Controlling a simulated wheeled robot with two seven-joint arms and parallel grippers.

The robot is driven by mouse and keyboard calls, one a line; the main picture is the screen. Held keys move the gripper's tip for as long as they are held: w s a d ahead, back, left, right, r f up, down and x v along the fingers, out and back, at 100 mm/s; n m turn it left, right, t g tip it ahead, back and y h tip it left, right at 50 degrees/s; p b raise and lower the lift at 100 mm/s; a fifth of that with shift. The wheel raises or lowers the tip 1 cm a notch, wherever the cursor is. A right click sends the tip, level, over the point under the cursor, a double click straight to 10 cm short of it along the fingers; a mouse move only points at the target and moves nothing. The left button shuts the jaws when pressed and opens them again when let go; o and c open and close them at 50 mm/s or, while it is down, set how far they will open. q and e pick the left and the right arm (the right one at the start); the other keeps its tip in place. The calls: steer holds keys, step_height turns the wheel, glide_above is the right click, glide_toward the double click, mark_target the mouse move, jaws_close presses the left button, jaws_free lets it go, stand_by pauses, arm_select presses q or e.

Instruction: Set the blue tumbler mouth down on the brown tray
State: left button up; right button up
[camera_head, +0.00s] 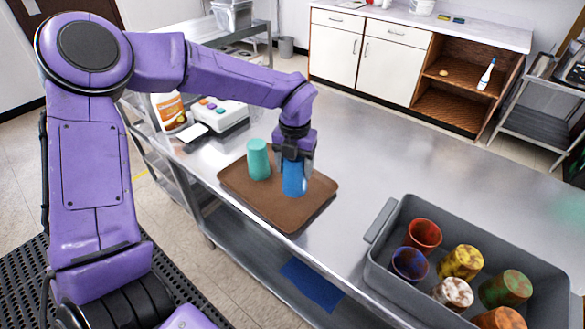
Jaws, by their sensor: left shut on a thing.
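The blue tumbler (293,181) is upright in my left gripper (294,164), over the right part of the brown tray (275,211). My left gripper comes from above and is shut on the tumbler's upper part, which hides its top end. The tumbler's lower end is at or very close to the tray surface; I cannot tell if it touches. Which end its mouth is at is hard to see. A teal tumbler (258,160) stands on the tray to the left, a small gap from the blue one, its closed end seemingly up. My right gripper is not in view.
A grey bin (378,260) with several coloured tumblers stands on the steel table (365,165) at the right. A white device with coloured buttons (221,113) and an orange-labelled bottle (169,111) are at the table's back left. The table between tray and bin is clear.

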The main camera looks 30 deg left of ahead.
mark_target(293, 175)
arm_select(q)
steer(key=f, duration=0.1)
steer(key=a+f, duration=0.1)
steer(key=f, duration=0.1)
steer(key=w+f+p, duration=0.1)
steer(key=shift+w+a+f, duration=0.1)
steer(key=shift+a+f, duration=0.05)
steer(key=shift+f, duration=0.15)
steer(key=shift+w+f, duration=0.1)
steer(key=shift+f, duration=0.3)
steer(key=shift+f, duration=0.2)
steer(key=o, duration=1.1)
steer(key=shift+r, duration=0.1)
steer(key=shift+c, duration=0.2)
steer(key=shift+r, duration=0.2)
step_height(293, 175, up, 12)
steer(key=shift+b, duration=1)
